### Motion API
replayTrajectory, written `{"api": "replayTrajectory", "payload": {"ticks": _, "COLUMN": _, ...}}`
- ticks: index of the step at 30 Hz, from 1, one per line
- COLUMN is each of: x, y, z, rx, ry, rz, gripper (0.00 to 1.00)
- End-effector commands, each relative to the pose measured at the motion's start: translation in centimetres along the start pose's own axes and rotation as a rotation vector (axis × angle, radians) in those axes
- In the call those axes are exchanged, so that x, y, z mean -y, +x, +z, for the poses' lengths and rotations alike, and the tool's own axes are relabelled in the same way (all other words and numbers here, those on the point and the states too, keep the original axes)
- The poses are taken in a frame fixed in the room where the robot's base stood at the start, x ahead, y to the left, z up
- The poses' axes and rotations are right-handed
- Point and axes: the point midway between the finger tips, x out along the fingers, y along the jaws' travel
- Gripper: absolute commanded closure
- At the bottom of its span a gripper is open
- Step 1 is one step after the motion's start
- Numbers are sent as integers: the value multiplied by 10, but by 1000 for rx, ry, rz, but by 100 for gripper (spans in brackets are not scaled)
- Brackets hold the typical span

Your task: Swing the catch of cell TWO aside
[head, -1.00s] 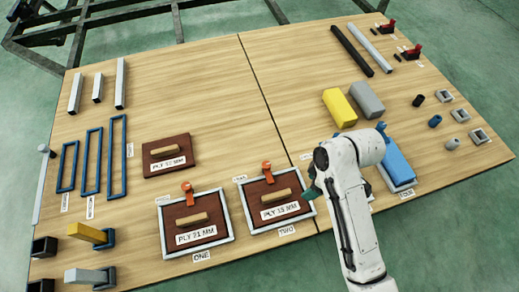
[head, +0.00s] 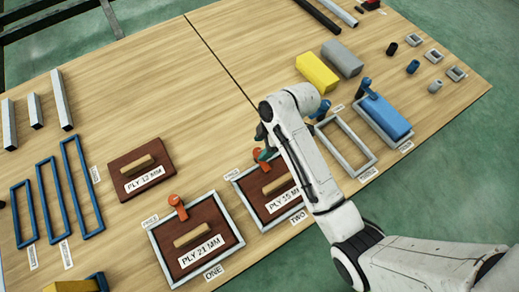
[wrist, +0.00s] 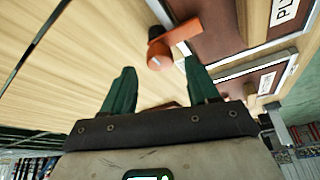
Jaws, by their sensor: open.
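Cell TWO (head: 234,186) is a grey frame holding a brown plywood panel (head: 256,192) marked PLY 15 MM, with a wooden grip on it. Its orange catch (head: 261,167) sits at the far edge and is partly hidden by my gripper (head: 264,146). In the wrist view the orange catch (wrist: 184,33) has a round pivot with a dark part, and its arm reaches over the cell's edge onto the brown panel. My gripper (wrist: 158,78) is open, its green fingers apart and empty, with the pivot just beyond and between the tips. I see no clear contact.
Cell ONE (head: 155,233) stands to the left with its own orange catch (head: 177,205). An empty grey frame (head: 357,166) and a blue block (head: 387,118) lie to the right. A loose PLY 12 MM panel (head: 124,179) lies to the left. Bare wood lies behind the cells.

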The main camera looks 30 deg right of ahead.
Motion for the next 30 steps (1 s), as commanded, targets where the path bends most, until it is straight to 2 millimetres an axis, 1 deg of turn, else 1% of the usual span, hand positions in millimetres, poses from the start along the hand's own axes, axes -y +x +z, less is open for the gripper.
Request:
{"api": "replayTrajectory", "payload": {"ticks": 1, "x": 0, "y": 10, "z": 1, "rx": 1, "ry": -1, "rz": -2, "gripper": 41}}
{"api": "replayTrajectory", "payload": {"ticks": 6, "x": 0, "y": 22, "z": 0, "rx": 0, "ry": 0, "rz": -1, "gripper": 41}}
{"api": "replayTrajectory", "payload": {"ticks": 17, "x": 0, "y": 24, "z": 0, "rx": 0, "ry": 0, "rz": 1, "gripper": 42}}
{"api": "replayTrajectory", "payload": {"ticks": 30, "x": 0, "y": 24, "z": 0, "rx": 0, "ry": 0, "rz": 0, "gripper": 84}}
